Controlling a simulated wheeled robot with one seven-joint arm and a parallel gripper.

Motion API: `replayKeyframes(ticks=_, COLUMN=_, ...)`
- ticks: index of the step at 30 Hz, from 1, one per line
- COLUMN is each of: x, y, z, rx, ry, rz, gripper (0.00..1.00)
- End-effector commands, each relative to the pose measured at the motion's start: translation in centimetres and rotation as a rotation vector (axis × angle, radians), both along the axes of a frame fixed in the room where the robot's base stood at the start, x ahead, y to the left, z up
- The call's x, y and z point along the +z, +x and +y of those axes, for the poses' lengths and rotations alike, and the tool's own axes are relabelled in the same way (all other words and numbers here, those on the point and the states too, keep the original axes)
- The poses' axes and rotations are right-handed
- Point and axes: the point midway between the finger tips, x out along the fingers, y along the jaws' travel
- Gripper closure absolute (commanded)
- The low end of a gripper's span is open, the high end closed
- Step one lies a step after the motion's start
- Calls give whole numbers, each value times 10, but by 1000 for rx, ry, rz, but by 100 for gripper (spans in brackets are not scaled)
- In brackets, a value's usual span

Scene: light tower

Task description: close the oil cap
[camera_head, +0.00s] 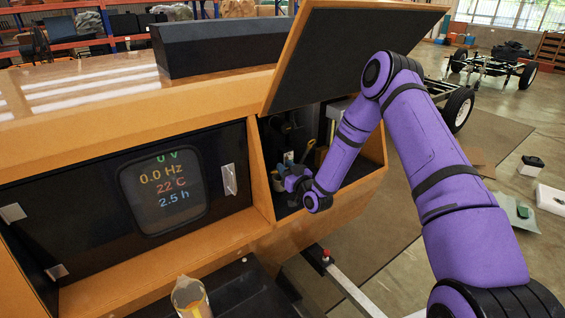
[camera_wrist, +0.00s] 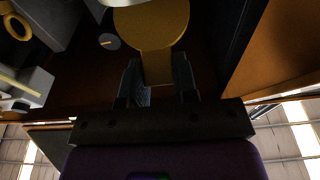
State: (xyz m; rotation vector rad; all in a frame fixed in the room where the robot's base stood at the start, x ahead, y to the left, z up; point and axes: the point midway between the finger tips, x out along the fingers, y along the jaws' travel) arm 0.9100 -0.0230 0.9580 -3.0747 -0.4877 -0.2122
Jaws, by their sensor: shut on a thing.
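The oil cap (camera_wrist: 150,25) is a yellow round disc with a flat tab, at the top middle of the wrist view. My gripper (camera_wrist: 158,75) is shut on its tab, with one dark finger on each side. In the head view my gripper (camera_head: 290,178) reaches into the open compartment of the orange light tower housing (camera_head: 230,225). The cap is too small and covered there to make out clearly. A pale edge shows at the top of the wrist view against the disc; I cannot tell whether the cap is seated on it.
The raised black lid (camera_head: 345,55) with an orange edge hangs over the compartment, close to my arm. A compartment wall (camera_wrist: 270,55) stands at the right in the wrist view. A grey part and a yellow ring (camera_wrist: 17,27) are at the left. A display panel (camera_head: 165,190) is beside the compartment.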

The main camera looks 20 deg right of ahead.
Motion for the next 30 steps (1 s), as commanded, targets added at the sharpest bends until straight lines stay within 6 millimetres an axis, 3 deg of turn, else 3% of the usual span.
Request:
replayKeyframes(ticks=15, x=-39, y=-18, z=-5, rx=-1, ry=-2, rz=14, gripper=100)
replayKeyframes(ticks=30, x=-48, y=-20, z=-6, rx=0, ry=-2, rz=13, gripper=100)
